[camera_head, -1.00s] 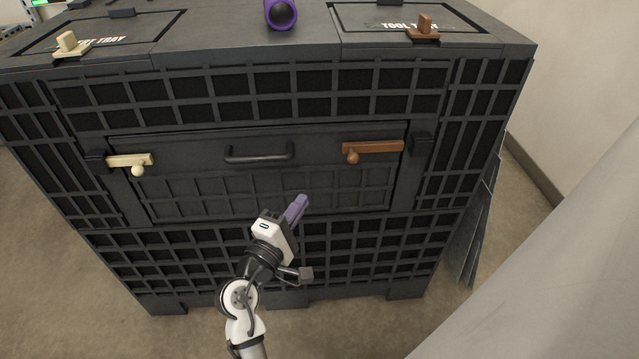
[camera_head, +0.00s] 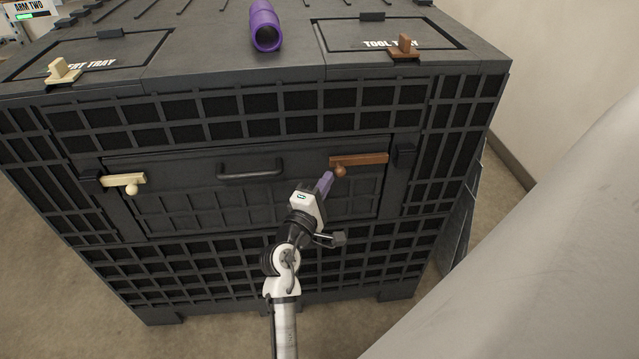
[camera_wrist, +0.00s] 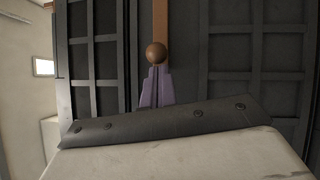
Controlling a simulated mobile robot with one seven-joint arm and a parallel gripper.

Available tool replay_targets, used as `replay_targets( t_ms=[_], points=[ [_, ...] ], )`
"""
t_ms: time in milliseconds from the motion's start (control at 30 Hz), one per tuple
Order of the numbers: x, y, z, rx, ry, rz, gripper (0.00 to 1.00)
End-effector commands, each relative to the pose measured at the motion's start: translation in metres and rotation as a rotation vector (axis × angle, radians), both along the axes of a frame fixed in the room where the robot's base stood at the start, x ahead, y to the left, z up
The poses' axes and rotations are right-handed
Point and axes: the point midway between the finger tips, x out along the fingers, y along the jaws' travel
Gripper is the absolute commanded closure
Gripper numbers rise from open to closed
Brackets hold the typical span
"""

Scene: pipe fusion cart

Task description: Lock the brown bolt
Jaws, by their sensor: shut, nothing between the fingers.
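The brown bolt (camera_head: 362,159) is a horizontal bar at the upper right of the drawer front, with a round knob (camera_head: 340,171) near its left end. The bar's right end lies short of or near the dark catch block (camera_head: 403,158); I cannot tell whether it enters it. My gripper (camera_head: 327,181) has purple fingers, shut and empty, just left of and below the knob. In the wrist view the brown knob (camera_wrist: 156,53) sits right at the tips of the purple fingers (camera_wrist: 156,84); contact is unclear.
A cream bolt (camera_head: 122,181) is on the drawer's left side, and a dark handle (camera_head: 250,172) is in the middle. On the cart top are a purple pipe (camera_head: 265,28), a brown latch (camera_head: 404,47) and a cream latch (camera_head: 62,71). A pale surface (camera_head: 540,240) fills the right.

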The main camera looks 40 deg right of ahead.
Motion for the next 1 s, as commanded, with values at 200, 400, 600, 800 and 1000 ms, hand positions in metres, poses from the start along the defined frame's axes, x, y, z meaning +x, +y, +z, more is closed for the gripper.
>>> replay_targets(
  t_ms=[200, 400, 600, 800, 1000],
  points=[
    [-0.001, -0.001, 0.000, 0.000, 0.000, -0.001, 1.00],
    [-0.019, -0.031, 0.005, 0.001, 0.003, -0.006, 1.00],
    [-0.034, -0.056, 0.002, 0.000, 0.001, -0.002, 1.00],
    [-0.037, -0.059, 0.001, -0.001, -0.001, -0.003, 1.00],
    [-0.037, -0.059, 0.001, 0.000, -0.001, -0.006, 1.00]
  ],
)
